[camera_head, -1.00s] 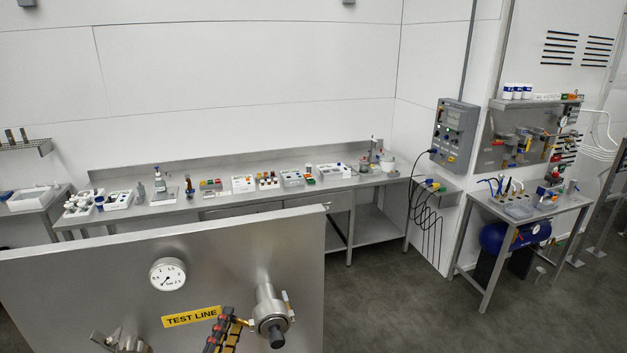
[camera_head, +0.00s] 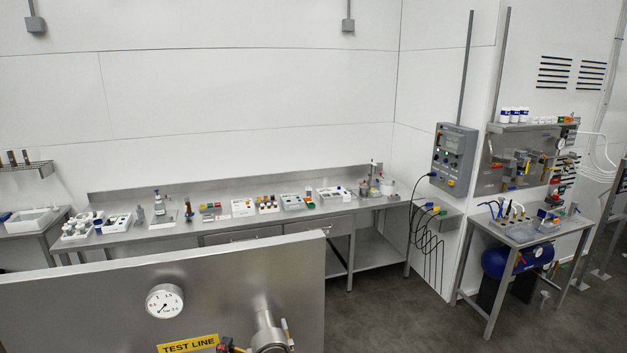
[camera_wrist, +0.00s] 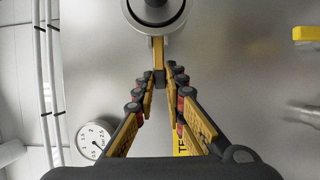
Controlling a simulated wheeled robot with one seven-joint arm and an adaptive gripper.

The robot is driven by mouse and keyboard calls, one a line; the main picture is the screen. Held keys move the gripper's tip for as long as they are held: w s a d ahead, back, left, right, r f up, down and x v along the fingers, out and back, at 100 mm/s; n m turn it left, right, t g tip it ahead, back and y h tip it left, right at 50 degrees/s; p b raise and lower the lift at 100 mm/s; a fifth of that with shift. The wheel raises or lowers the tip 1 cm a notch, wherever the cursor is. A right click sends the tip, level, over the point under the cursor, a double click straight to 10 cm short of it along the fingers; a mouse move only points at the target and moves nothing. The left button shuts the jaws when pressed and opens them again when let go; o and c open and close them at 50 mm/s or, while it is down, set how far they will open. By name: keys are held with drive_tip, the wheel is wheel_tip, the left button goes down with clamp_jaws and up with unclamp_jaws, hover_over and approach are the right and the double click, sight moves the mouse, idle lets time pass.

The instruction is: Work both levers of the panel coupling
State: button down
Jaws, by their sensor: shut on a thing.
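The panel coupling (camera_head: 268,333) is a metal cylinder on the upright steel panel (camera_head: 230,275), cut off by the bottom of the head view. One lever (camera_head: 290,333) shows on its right side. In the wrist view the coupling (camera_wrist: 155,12) is at the top edge, with a dark round end. A brass-coloured lever (camera_wrist: 158,48) runs from it to my gripper (camera_wrist: 159,78). My gripper's fingertips are shut on this lever's end. In the head view only the tip of my gripper (camera_head: 226,346) shows, left of the coupling.
A pressure gauge (camera_head: 165,301) and a yellow TEST LINE label (camera_head: 188,344) are on the panel near my gripper. A yellow piece (camera_wrist: 307,33) shows at the wrist view's right edge. Behind the panel stands a long steel bench (camera_head: 215,230) with instruments.

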drive_tip(key=shift+s+d+n+y+b, duration=0.1)
drive_tip(key=shift+s+n+y+b, duration=0.15)
drive_tip(key=shift+n+y+b, duration=0.35)
drive_tip(key=shift+s+n+y+b, duration=0.25)
drive_tip(key=shift+n+y+b, duration=0.15)
drive_tip(key=shift+y+b, duration=0.4)
drive_tip(key=shift+y, duration=0.3)
drive_tip(key=shift+s+d+f+n+g+y+b, duration=0.15)
drive_tip(key=shift+s+n+y+b, duration=0.1)
drive_tip(key=shift+n+y+b, duration=0.45)
drive_tip(key=shift+s+d+r+n+g+y+b, duration=0.15)
drive_tip(key=shift+n+y+b, duration=0.25)
drive_tip(key=shift+y+b, duration=0.45)
drive_tip(key=shift+a, duration=0.15)
drive_tip(key=shift+s+f, duration=0.1)
